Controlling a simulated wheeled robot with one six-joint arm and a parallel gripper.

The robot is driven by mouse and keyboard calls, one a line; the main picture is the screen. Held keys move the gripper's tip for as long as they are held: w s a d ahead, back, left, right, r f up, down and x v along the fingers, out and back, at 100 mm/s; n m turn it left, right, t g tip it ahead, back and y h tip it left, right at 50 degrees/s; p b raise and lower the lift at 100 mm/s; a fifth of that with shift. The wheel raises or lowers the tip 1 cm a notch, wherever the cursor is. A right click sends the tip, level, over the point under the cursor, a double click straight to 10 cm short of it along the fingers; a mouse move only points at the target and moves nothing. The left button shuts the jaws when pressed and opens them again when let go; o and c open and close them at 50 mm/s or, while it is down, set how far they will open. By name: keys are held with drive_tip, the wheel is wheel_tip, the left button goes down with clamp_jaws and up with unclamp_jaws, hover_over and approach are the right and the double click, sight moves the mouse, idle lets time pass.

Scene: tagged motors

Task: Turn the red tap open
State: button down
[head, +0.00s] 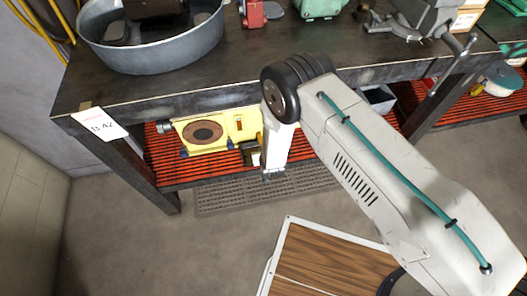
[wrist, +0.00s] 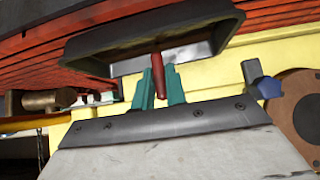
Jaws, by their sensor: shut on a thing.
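The red tap handle (wrist: 158,72) shows in the wrist view as a narrow red bar, upright in the picture. My gripper (wrist: 160,88) has its two teal fingers on either side of it, shut on it. The lower end of the handle reaches down between the fingers, and part of it is hidden by them. Behind it is the yellow motor body (wrist: 215,72), which also shows on the red slatted shelf in the head view (head: 222,141). In the head view my arm hides the tap, and my fingers cannot be made out.
A dark trough-like part (wrist: 205,28) lies just beyond my fingertips. A brown round flange (wrist: 302,108) and a blue-tipped fitting (wrist: 268,87) are to the right, a brass-coloured fitting (wrist: 40,101) to the left. The dark workbench top (head: 215,75) overhangs the shelf.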

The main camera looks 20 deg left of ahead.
idle(0.3)
drive_tip(key=c, duration=1.7)
unclamp_jaws()
drive_tip(key=v, duration=0.7)
drive_tip(key=shift+s+d+r, duration=0.1)
drive_tip(key=shift+s+r, duration=0.15)
drive_tip(key=shift+r, duration=0.05)
drive_tip(key=shift+f, duration=0.1)
